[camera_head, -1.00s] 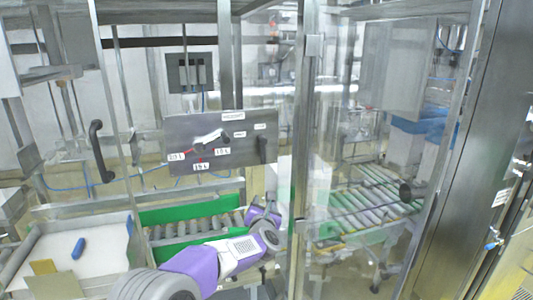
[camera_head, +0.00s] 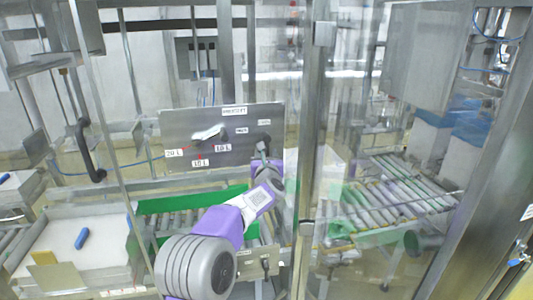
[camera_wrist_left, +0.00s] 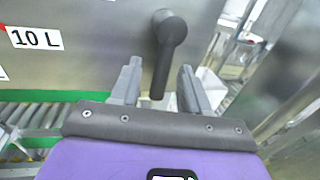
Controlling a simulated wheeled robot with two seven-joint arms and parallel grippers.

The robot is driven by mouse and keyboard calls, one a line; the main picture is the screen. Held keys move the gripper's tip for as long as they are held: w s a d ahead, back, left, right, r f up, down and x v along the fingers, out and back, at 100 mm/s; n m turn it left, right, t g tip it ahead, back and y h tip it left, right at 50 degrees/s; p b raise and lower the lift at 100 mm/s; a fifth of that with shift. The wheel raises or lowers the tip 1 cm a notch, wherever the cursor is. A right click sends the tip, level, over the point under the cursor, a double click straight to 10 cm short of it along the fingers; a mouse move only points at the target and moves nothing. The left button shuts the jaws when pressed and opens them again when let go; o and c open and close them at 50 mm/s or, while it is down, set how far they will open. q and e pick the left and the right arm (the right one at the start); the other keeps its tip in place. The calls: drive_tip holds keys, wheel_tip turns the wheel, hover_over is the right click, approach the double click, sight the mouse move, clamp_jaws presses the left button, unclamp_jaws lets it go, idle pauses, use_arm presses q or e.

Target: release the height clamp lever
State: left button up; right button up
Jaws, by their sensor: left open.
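The dark clamp lever (camera_head: 264,139) is on the right end of the grey metal panel (camera_head: 180,126). In the left wrist view the lever (camera_wrist_left: 167,48) hangs down from a round pivot, its lower end tilted slightly left. My left gripper (camera_head: 262,154) is just below the lever in the head view. In the wrist view the same gripper (camera_wrist_left: 157,72) is open, with one finger on each side of the lever's lower part. Neither finger clearly touches it. The exact depth between fingers and lever cannot be told. My right gripper is not in view.
A white pointer handle (camera_head: 207,133) sits on the panel above labels for 20 L, 15 L and 10 L. A roller conveyor with green sides (camera_head: 160,205) runs below. A clear door with a metal post (camera_head: 312,120) stands close right of my left arm.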

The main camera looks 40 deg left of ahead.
use_arm(q)
drive_tip(key=shift+w+f, duration=0.15)
drive_tip(key=shift+w, duration=0.15)
drive_tip(key=shift+s, duration=0.1)
clamp_jaws()
